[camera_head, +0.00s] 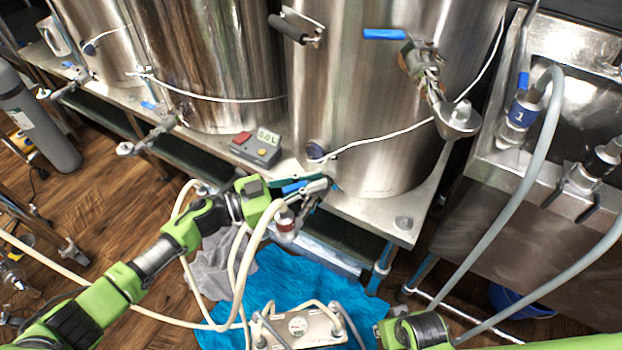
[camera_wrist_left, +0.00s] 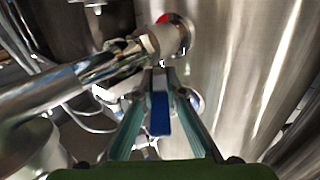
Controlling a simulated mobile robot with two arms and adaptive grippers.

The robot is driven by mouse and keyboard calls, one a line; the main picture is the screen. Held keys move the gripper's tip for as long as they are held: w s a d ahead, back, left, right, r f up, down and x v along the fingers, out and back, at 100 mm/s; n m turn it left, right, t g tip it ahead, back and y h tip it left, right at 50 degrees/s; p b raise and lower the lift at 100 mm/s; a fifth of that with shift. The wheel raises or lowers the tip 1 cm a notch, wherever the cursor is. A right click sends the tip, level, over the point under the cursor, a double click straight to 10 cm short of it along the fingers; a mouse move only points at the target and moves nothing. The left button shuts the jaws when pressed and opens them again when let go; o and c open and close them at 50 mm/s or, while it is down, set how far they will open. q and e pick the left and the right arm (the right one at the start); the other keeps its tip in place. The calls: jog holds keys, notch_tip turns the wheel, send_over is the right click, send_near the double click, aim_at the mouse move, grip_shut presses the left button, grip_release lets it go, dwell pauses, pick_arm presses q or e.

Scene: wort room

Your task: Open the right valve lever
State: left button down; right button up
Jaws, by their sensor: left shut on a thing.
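A blue valve lever (camera_head: 294,187) sits low at the front of the right steel tank (camera_head: 350,110). My left gripper (camera_head: 322,186) is at this lever, with its fingers along both sides of it. In the left wrist view the blue lever (camera_wrist_left: 160,116) lies between the two greenish fingers (camera_wrist_left: 160,82), which are shut on it. The metal valve body (camera_wrist_left: 150,52) is just beyond the fingertips. The lever's far end is partly hidden by the fingers. My right arm (camera_head: 418,330) shows at the bottom right; its fingers do not show.
Another blue lever (camera_head: 384,34) is on the tank's upper valve. A grey control box (camera_head: 256,149) stands on the bench left of my gripper. Pale hoses (camera_head: 240,270) loop around my left arm. A pump (camera_head: 300,326) sits on the floor near a blue cloth (camera_head: 280,280).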

pick_arm(q)
jog(key=c, duration=2)
grip_release()
jog(key=shift+c, duration=0.2)
jog(key=shift+a, duration=0.1)
